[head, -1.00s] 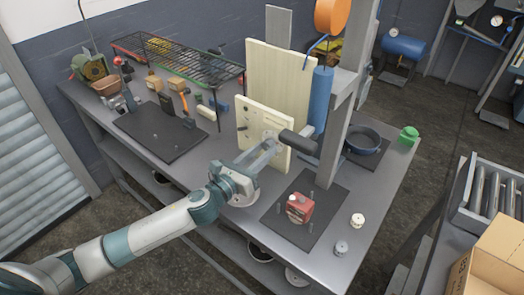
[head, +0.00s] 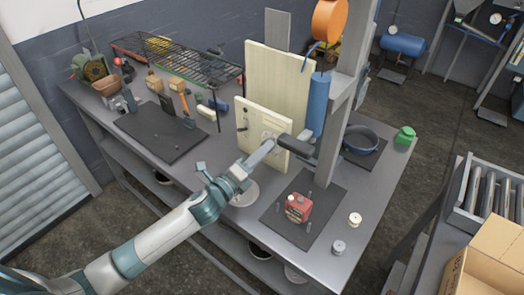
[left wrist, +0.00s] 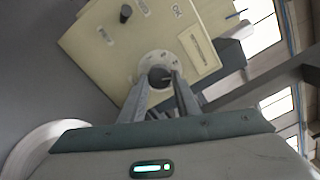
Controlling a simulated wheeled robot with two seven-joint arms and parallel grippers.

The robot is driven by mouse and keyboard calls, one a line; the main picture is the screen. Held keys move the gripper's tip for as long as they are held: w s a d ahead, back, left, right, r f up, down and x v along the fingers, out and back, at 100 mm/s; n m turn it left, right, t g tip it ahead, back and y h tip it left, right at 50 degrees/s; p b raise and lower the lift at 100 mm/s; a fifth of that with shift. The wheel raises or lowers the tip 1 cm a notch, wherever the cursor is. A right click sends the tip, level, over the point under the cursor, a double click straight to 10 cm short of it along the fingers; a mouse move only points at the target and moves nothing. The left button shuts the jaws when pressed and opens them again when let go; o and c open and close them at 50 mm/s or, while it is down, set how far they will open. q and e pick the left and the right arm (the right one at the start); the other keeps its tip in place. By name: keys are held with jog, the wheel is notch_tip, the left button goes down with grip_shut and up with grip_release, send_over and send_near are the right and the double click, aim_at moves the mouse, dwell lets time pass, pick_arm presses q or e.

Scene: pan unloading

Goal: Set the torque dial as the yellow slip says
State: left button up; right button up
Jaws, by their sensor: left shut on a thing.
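A cream panel (head: 250,118) stands upright on the bench. It carries a round pale dial (left wrist: 145,62) with a dark knob (left wrist: 160,74) at its centre; the panel also shows in the left wrist view (left wrist: 100,50). My left gripper (head: 268,147) reaches the panel's face, and its fingers (left wrist: 160,80) close on the knob from both sides. The dial's marks and the knob's pointing direction are too small to read. A framed pale slip (left wrist: 200,50) is on the panel beside the dial; its writing is unreadable. My right gripper is not in view.
A dark cylinder (head: 298,145) juts out right of the panel, near a grey post (head: 335,130). A red box (head: 298,208) sits on a black mat (head: 285,230). White (head: 355,219) and grey (head: 339,247) small pieces stand near the bench's right front edge.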

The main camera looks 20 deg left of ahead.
pick_arm(q)
jog(key=n+p, duration=0.1)
jog(key=n, duration=0.4)
dwell(0.5)
jog(key=o, duration=1)
jog(key=shift+o, duration=0.2)
jog(key=b+v, duration=0.5)
jog(key=v, duration=1.2)
jog(key=shift+s+b, duration=0.2)
jog(key=shift+b, duration=0.2)
